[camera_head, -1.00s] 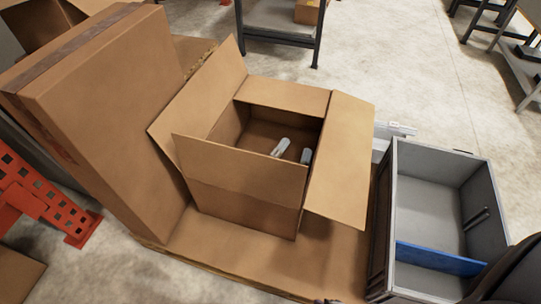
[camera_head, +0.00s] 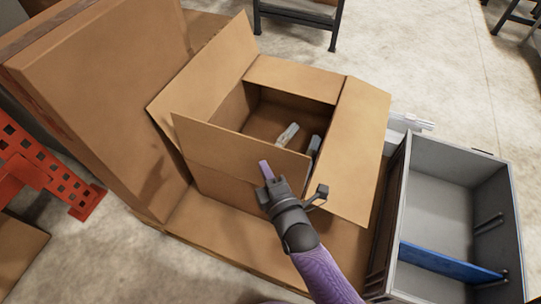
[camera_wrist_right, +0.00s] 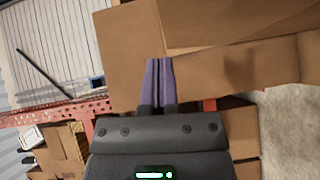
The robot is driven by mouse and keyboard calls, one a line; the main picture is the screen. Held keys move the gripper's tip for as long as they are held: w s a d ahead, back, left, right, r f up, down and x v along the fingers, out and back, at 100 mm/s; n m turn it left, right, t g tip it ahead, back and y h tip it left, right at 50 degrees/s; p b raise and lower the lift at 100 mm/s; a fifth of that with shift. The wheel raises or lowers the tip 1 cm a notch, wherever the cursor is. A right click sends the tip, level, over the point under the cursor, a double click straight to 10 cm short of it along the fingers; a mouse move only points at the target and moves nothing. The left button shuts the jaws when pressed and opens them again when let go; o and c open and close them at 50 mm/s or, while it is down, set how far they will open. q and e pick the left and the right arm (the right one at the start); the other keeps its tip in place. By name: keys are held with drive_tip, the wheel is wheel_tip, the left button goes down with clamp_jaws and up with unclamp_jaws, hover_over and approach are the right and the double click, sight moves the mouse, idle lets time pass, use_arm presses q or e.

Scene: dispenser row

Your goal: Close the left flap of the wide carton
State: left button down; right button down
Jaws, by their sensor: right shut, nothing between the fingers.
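The open wide carton (camera_head: 225,190) stands on a cardboard-covered surface. Its left flap (camera_head: 205,75) is raised and leans outward to the left. The near flap (camera_head: 235,150) stands up along the front, and the right flap (camera_head: 358,150) slopes outward and down. Two grey items (camera_head: 287,135) show inside. My right gripper (camera_head: 264,165) is shut and empty, its purple fingers overlapping the near flap in the picture; contact cannot be told. The shut fingers show in the right wrist view (camera_wrist_right: 158,65) before brown cardboard panels. My left gripper is out of view.
A tall carton (camera_head: 105,90) stands close on the left. A grey bin (camera_head: 440,185) with a blue divider (camera_head: 450,262) is at the right. An orange-red perforated frame (camera_head: 45,170) is at the far left. Open floor lies behind the carton.

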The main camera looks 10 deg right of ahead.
sight(271, 153)
drive_tip(key=w, duration=0.1)
drive_tip(key=w+d+b, duration=0.1)
drive_tip(key=w, duration=0.1)
drive_tip(key=w+d+b, duration=0.1)
drive_tip(key=shift+w+f, duration=0.15)
drive_tip(key=shift+f, duration=0.25)
drive_tip(key=shift+w+d+r, duration=0.1)
drive_tip(key=shift+r, duration=0.05)
drive_tip(key=shift+w, duration=0.1)
